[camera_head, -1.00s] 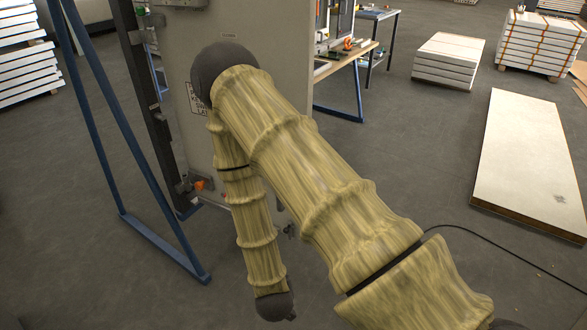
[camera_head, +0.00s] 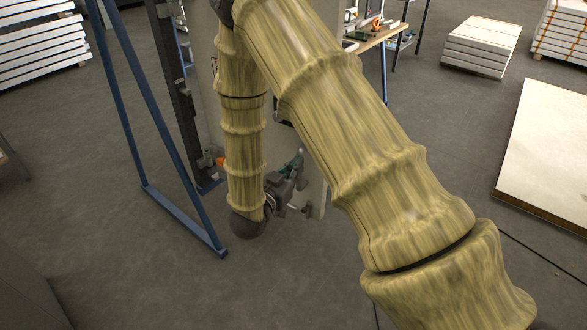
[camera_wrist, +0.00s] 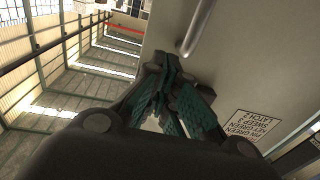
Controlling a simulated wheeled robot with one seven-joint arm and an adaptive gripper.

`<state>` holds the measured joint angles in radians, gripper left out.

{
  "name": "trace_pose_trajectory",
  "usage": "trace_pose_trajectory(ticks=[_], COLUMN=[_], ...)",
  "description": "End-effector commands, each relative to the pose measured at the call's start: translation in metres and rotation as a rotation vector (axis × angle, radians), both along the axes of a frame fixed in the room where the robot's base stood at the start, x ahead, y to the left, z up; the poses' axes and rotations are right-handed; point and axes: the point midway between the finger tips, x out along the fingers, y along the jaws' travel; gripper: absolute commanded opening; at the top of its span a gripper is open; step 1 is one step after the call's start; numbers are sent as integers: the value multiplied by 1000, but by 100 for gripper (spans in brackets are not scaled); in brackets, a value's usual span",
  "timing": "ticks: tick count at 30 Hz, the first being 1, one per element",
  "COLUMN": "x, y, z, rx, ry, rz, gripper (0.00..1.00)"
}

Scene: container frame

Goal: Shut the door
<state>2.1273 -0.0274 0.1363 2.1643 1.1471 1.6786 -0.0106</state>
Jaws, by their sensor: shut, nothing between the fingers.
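The door is a pale grey panel mostly hidden behind my arm in the head view; a strip of it (camera_head: 203,70) shows left of the arm, beside a dark upright (camera_head: 178,90). In the wrist view the door face (camera_wrist: 240,60) fills the right side, with a metal bar handle (camera_wrist: 198,25) at the top and a printed label (camera_wrist: 252,128). My gripper (camera_head: 297,164) is shut and empty, low by the door's lower part. In the wrist view its green-padded fingers (camera_wrist: 168,92) are together, below the handle. I cannot tell whether they touch the door.
A blue frame (camera_head: 150,110) with sloping legs stands left of the door. A workbench (camera_head: 375,38) is behind, a low stack of panels (camera_head: 480,45) and a large flat panel (camera_head: 550,150) lie right. Floor in front is clear.

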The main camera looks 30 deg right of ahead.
Motion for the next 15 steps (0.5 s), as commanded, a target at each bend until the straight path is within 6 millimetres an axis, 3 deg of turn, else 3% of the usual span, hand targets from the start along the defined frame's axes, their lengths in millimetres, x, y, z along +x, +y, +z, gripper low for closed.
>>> trace_pose_trajectory(ticks=[15], x=[40], y=[-72], z=[1], rx=[1], ry=[0], rz=[-1], gripper=[0])
